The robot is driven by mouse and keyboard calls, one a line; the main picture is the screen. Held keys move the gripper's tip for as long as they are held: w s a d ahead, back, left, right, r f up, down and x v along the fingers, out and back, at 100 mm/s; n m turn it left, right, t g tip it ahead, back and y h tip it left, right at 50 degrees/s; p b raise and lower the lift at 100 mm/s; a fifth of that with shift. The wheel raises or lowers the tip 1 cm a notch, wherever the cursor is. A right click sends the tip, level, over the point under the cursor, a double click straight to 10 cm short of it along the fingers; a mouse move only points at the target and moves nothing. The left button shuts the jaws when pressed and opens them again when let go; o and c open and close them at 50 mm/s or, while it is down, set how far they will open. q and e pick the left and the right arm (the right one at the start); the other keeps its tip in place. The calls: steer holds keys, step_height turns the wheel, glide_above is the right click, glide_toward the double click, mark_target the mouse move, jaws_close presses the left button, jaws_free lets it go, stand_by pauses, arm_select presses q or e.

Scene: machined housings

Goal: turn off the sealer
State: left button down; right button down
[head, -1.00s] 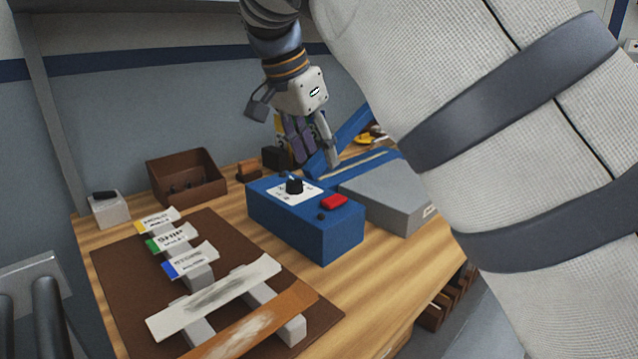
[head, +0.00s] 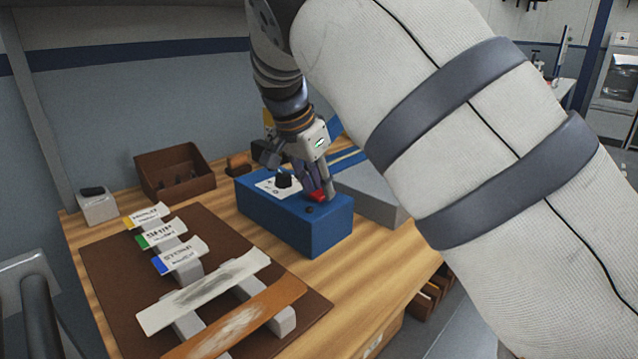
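The sealer's blue control box (head: 285,218) stands on the wooden bench, with a black knob (head: 283,181) on a white dial plate, a small black button (head: 310,210) and a red switch (head: 317,197) on top. My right gripper (head: 318,190) points down at the red switch and partly covers it. Its fingertips are at or just above the switch; I cannot tell whether they touch. The gap between the fingers is not clear. The sealer's grey body (head: 372,196) lies behind and right, partly hidden by my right arm. My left gripper is not in view.
A brown bin (head: 174,172) and a small grey box (head: 97,206) stand at the back left. A brown mat (head: 110,268) at the front left bears several labelled tags (head: 161,236) and two strips on grey blocks. Bare bench lies right of the mat.

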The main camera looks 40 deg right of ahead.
mark_target(314, 196)
steer(key=shift+d+y, duration=0.4)
steer(key=shift+y, duration=0.8)
steer(key=c, duration=1.3)
jaws_free()
steer(key=shift+r, duration=0.1)
steer(key=r, duration=0.4)
steer(key=a+r, duration=0.1)
steer(key=r, duration=0.3)
steer(key=a+r, duration=0.1)
steer(key=r, duration=0.2)
steer(key=shift+s+a+r, duration=0.1)
steer(key=shift+r, duration=0.3)
steer(key=shift+f, duration=0.1)
